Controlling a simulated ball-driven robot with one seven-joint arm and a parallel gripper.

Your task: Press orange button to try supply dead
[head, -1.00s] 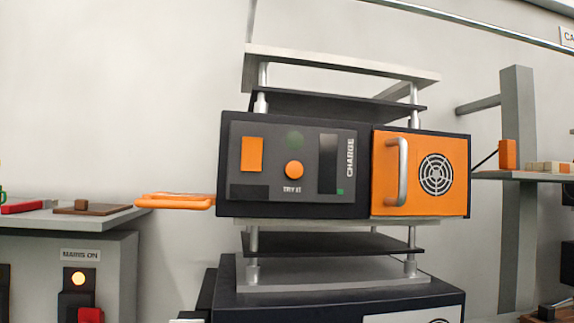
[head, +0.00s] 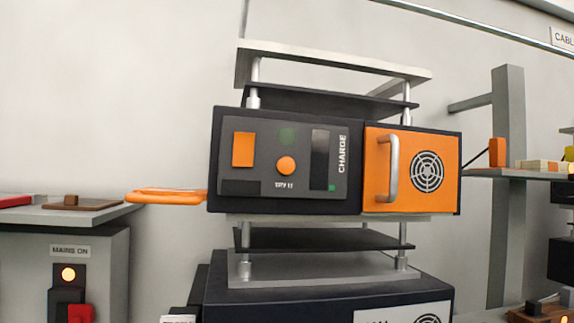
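The supply is a dark box with an orange right half (head: 440,150) carrying a silver handle (head: 391,168) and a round fan grille. Its left half has a grey panel (head: 262,185). On that panel sit a round orange button (head: 286,166) labelled "TRY IT", an orange rectangle (head: 243,149) and a dim green round lamp (head: 288,136). A dark vertical gauge (head: 320,156) marked "CHARGE" shows one small green segment at its bottom. My gripper is not in view.
The supply stands between plates on silver posts above a dark cabinet (head: 215,290). At left, a "MAINS ON" unit (head: 68,273) has a lit lamp and red switch (head: 80,313). An orange coiled cable (head: 165,196) lies left of the supply. A shelf (head: 548,174) is at right.

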